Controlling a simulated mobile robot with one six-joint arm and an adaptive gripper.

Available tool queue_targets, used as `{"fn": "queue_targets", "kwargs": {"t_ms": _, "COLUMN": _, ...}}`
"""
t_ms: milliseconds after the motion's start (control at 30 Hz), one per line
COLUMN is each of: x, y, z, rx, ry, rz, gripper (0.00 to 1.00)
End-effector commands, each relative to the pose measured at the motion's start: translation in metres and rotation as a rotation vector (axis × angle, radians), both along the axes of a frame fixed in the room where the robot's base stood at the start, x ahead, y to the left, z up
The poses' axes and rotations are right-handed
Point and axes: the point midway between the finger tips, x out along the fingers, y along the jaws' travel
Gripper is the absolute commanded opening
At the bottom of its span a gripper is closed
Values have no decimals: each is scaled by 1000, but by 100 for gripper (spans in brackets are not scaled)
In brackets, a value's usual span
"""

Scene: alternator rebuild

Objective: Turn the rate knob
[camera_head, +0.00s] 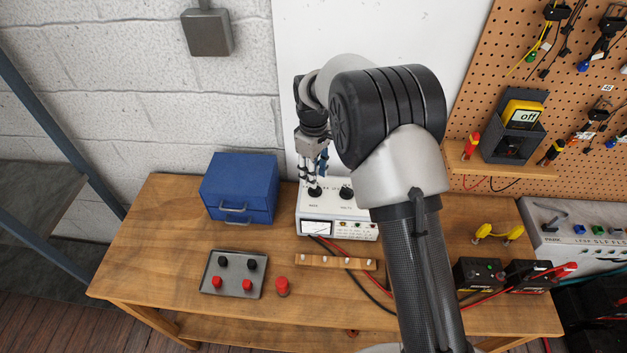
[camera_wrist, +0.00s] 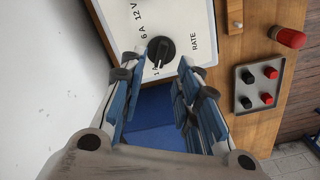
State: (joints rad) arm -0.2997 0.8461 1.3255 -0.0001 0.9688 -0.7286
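The rate knob (camera_wrist: 160,50) is a round black knob on a white charger panel, next to the printed word RATE and the marking 6 A. In the head view the knob (camera_head: 315,192) is the left one of two black knobs on top of the white charger (camera_head: 340,213). My gripper (camera_wrist: 157,66) is open, with one blue-padded finger on each side of the knob's near edge in the wrist view. In the head view my gripper (camera_head: 314,181) points down just over the knob. I cannot tell whether the fingers touch it.
A blue drawer box (camera_head: 239,188) stands left of the charger. The second knob (camera_head: 346,193) is close on the right. A grey tray (camera_head: 233,273) with red and black caps, a red cap (camera_head: 282,287) and a wooden strip (camera_head: 335,262) lie in front. Red and black cables cross the bench.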

Motion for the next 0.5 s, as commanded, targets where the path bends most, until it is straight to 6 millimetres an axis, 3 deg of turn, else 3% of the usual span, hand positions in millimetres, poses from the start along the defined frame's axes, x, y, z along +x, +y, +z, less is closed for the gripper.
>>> {"fn": "queue_targets", "kwargs": {"t_ms": 200, "x": 1, "y": 0, "z": 47, "rx": 1, "ry": -3, "rz": 0, "gripper": 30}}
{"fn": "queue_targets", "kwargs": {"t_ms": 500, "x": 0, "y": 0, "z": 73, "rx": 0, "ry": 0, "rz": 0, "gripper": 30}}
